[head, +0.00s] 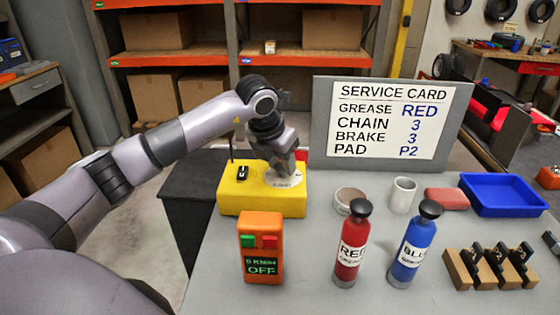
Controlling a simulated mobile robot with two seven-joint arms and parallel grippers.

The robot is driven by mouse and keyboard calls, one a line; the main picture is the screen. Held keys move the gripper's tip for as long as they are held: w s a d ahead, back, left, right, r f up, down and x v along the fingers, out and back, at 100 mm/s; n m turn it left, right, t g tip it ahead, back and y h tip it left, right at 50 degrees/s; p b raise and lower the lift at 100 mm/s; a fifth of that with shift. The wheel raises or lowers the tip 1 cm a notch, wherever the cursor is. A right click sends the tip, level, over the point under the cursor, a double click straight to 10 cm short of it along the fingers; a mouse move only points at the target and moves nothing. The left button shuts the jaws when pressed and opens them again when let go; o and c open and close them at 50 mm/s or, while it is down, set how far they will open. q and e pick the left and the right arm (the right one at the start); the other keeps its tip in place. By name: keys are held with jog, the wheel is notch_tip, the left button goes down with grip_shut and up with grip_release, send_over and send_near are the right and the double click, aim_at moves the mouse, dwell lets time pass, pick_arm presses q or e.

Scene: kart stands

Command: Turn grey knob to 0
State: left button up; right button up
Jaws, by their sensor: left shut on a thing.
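A yellow box (240,203) stands near the back left of the grey table, with a small black switch (243,172) on its top left. A white dial plate (284,182) lies on the top right of the box. My left gripper (281,166) reaches down over this plate and is shut on the grey knob at its middle. The gripper hides nearly all of the knob, so its pointer and setting cannot be read. The dial's marks are too small to read. My right gripper is not in view.
An orange control box (261,262) reading OFF stands in front of the yellow box. Red (350,248) and blue (412,248) bottles stand mid-table. Behind are a service card board (318,120), two cups, a red block and a blue tray (503,211). A wooden rack (461,272) is at right.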

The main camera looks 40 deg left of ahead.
pick_arm(q)
jog(key=n+y, duration=0.1)
jog(key=n, duration=0.2)
jog(key=n+y+b, duration=0.1)
jog(key=n, duration=0.2)
jog(key=shift+d+g, duration=0.2)
jog(key=shift+g, duration=0.1)
jog(key=shift+r, duration=0.1)
dwell(0.3)
jog(key=o, duration=1.1)
jog(key=shift+c, duration=0.2)
jog(key=v, duration=0.7)
jog(key=shift+d+b, duration=0.15)
jog(key=shift+b, duration=0.15)
